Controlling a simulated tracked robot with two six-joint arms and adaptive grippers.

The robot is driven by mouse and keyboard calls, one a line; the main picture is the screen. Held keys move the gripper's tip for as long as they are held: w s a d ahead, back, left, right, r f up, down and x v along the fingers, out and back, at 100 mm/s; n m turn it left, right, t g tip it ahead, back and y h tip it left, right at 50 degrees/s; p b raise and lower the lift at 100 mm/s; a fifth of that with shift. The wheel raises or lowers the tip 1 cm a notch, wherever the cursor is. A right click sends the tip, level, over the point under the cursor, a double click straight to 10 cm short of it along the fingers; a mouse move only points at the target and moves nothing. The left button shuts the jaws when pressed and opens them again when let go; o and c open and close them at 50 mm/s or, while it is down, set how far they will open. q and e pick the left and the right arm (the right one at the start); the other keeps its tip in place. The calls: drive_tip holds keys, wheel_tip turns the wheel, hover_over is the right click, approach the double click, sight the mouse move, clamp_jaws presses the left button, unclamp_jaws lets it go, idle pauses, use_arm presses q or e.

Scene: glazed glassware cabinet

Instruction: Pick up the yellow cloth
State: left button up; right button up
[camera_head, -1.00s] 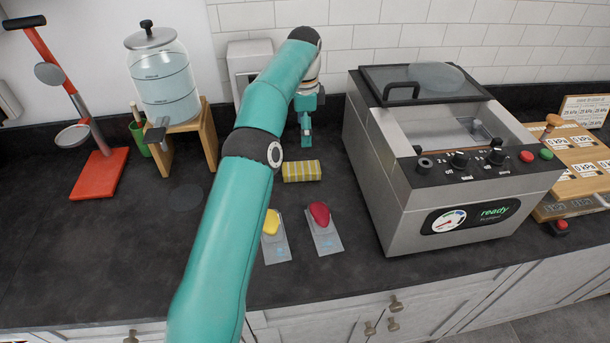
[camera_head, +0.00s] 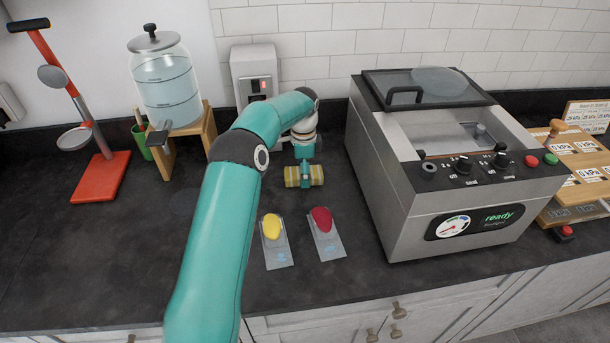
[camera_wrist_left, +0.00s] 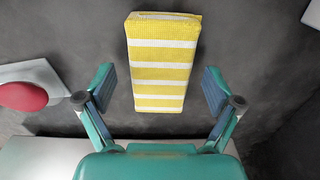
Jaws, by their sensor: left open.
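The yellow cloth (camera_head: 292,177) is a folded block with yellow and white stripes, lying on the dark counter. My left gripper (camera_head: 304,176) is over it in the head view and covers its middle. In the left wrist view the cloth (camera_wrist_left: 162,62) lies ahead, between the two spread fingers of my left gripper (camera_wrist_left: 158,88). There is a gap on each side, so the fingers do not grip it. The gripper is open and empty. My right gripper is in neither view.
A yellow piece (camera_head: 272,226) and a red piece (camera_head: 322,219) sit on grey plates in front of the cloth. A large metal machine (camera_head: 470,215) stands to the right. A glass dispenser (camera_head: 165,90) on a wooden stand is at left. The front-left counter is clear.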

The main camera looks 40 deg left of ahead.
use_arm(q)
drive_tip(key=c, duration=1.2)
drive_tip(key=shift+r, duration=0.1)
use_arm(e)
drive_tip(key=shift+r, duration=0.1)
